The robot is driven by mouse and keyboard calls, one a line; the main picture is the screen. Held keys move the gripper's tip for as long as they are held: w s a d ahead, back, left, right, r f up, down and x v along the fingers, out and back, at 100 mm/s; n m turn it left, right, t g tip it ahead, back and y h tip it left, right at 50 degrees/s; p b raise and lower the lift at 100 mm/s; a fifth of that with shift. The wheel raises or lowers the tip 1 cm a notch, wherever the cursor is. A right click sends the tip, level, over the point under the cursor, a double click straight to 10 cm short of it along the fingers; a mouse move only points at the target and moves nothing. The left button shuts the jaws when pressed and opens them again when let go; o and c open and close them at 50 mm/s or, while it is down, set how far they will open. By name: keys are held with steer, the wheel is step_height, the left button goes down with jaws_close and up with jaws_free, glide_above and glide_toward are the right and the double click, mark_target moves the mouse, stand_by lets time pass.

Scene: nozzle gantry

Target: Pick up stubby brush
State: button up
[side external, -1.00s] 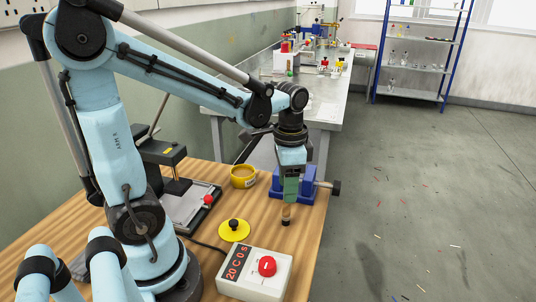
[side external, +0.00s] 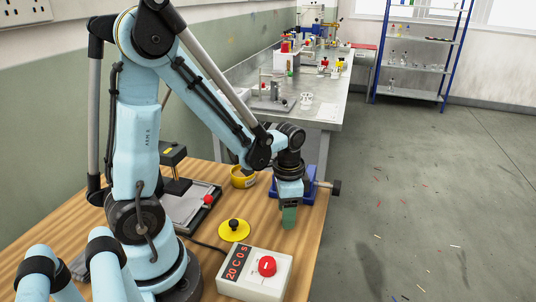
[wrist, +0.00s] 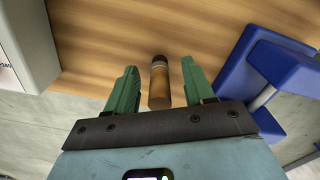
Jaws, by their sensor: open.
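The stubby brush (wrist: 159,84) is a short brown cylinder with a dark end. It shows in the wrist view between the two green fingers of my gripper (wrist: 160,88), with a gap on each side. My gripper is open and not holding it. In the side external view my gripper (side external: 289,218) is low over the wooden table, pointing down. The brush is hidden there behind the fingers.
A blue vise (side external: 310,184) stands close beside my gripper, also at right in the wrist view (wrist: 262,62). A yellow cup (side external: 242,178), a yellow disc with a black knob (side external: 234,230) and a white control box (side external: 255,273) are nearby. The table's right edge is close.

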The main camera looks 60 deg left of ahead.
jaws_close()
stand_by(0.3)
stand_by(0.3)
